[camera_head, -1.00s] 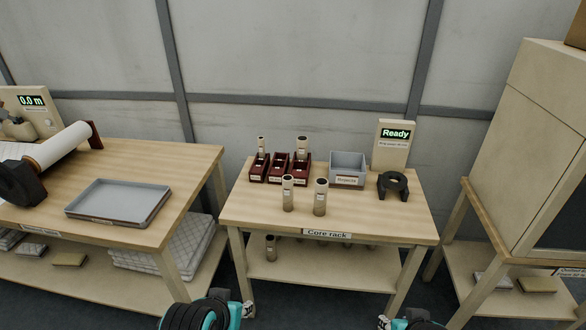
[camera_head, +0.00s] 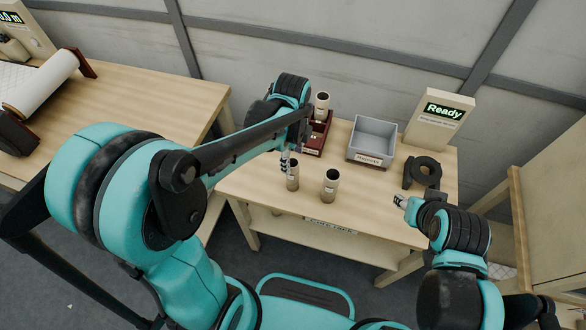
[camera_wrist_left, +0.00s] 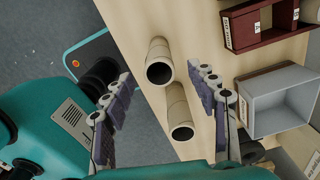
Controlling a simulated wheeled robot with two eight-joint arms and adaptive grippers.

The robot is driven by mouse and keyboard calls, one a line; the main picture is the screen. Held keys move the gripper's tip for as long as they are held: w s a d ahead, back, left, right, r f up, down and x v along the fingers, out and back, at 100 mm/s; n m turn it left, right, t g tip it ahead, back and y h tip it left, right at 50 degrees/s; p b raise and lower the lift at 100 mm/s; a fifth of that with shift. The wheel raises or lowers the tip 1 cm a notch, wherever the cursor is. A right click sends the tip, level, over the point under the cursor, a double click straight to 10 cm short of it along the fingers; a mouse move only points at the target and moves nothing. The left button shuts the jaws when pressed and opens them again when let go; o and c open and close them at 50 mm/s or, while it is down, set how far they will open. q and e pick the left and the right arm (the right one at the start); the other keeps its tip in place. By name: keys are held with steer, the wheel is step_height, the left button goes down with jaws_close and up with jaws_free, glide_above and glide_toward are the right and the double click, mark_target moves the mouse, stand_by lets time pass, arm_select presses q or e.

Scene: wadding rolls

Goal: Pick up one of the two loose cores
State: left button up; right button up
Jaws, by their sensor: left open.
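Two loose beige cores stand upright on the core rack table (camera_head: 262,180): the left core (camera_head: 292,176) and the right core (camera_head: 330,184). In the left wrist view they show as the upper core (camera_wrist_left: 158,60) and the lower core (camera_wrist_left: 179,110), dark hollow ends facing the camera. My left gripper (camera_head: 286,160) is open and empty, close to the left core. In the wrist view its fingers (camera_wrist_left: 160,82) lie either side of the left core's open end; contact cannot be told. My right gripper (camera_head: 399,201) is near the table's right front edge; its opening is unclear.
Dark red bins (camera_head: 315,138), one with a core (camera_head: 321,104), stand behind the loose cores, partly hidden by my left arm. The grey Rejects bin (camera_head: 372,140), a black ring-shaped holder (camera_head: 422,172) and the Ready display (camera_head: 440,115) are to the right.

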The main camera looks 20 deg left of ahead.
mark_target(293, 171)
arm_select(q)
steer(key=shift+f, duration=0.35)
step_height(293, 171, down, 2)
steer(key=shift+s+b, duration=0.1)
steer(key=shift+b, duration=0.4)
step_height(293, 171, down, 5)
steer(key=shift+f+b, duration=0.2)
steer(key=shift+b, duration=1)
steer(key=shift+r, duration=0.1)
steer(key=shift+c, duration=0.2)
steer(key=c, duration=1.2)
